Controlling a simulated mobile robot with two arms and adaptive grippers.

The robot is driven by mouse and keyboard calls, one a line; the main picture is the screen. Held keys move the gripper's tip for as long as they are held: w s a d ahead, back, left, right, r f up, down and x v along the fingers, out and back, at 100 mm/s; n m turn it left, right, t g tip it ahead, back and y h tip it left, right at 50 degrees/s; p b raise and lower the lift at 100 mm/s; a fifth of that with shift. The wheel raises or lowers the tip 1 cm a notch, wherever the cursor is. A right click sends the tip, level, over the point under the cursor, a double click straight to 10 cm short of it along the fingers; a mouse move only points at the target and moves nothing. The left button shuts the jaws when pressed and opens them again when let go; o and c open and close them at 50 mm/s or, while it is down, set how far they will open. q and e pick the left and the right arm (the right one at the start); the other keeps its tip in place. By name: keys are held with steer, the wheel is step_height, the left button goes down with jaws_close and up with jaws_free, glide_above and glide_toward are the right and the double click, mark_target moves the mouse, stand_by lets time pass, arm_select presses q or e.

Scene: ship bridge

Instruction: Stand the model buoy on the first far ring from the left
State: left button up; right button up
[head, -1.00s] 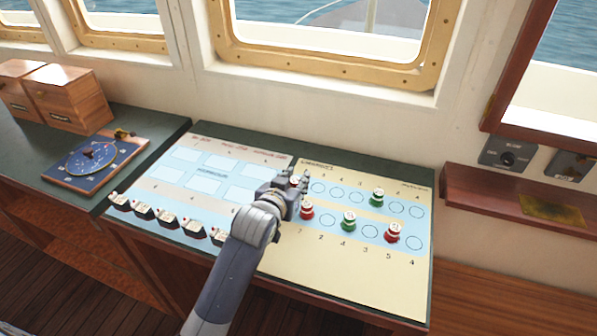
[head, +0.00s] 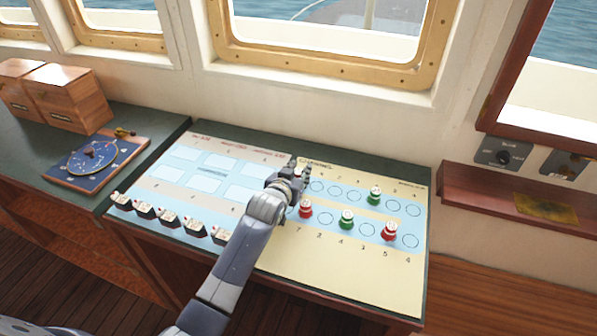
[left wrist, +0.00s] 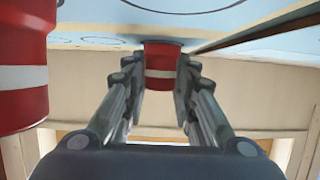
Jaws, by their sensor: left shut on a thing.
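My left gripper (head: 299,174) is over the far left corner of the cream chart's ring rows. It is shut on a red buoy (left wrist: 160,66) with a white band, seen between the fingers in the left wrist view. The buoy's base end is at or very close to the chart surface; I cannot tell whether it touches. The gripper hides the first far ring from the left. The far rings to its right, such as the second (head: 317,186), are visible and empty up to a green buoy (head: 375,196). My right gripper is not in view.
In the near row stand a red buoy (head: 305,209) close beside my gripper, a green buoy (head: 347,219) and another red buoy (head: 389,231). Several small ship models (head: 168,217) line the blue chart's near edge. A window frame (head: 320,70) rises behind the desk.

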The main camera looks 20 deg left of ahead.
arm_select(q)
steer(key=shift+f, duration=0.1)
steer(key=o, duration=0.8)
steer(key=shift+r, duration=0.2)
steer(key=shift+s+r, duration=0.1)
steer(key=shift+s, duration=0.45)
steer(key=b+v, duration=0.1)
steer(key=v, duration=0.8)
steer(key=shift+s+r, duration=0.2)
steer(key=shift+s, duration=0.15)
steer(key=shift+s+r, duration=0.25)
steer(key=shift+s, duration=0.3)
steer(key=shift+f, duration=0.1)
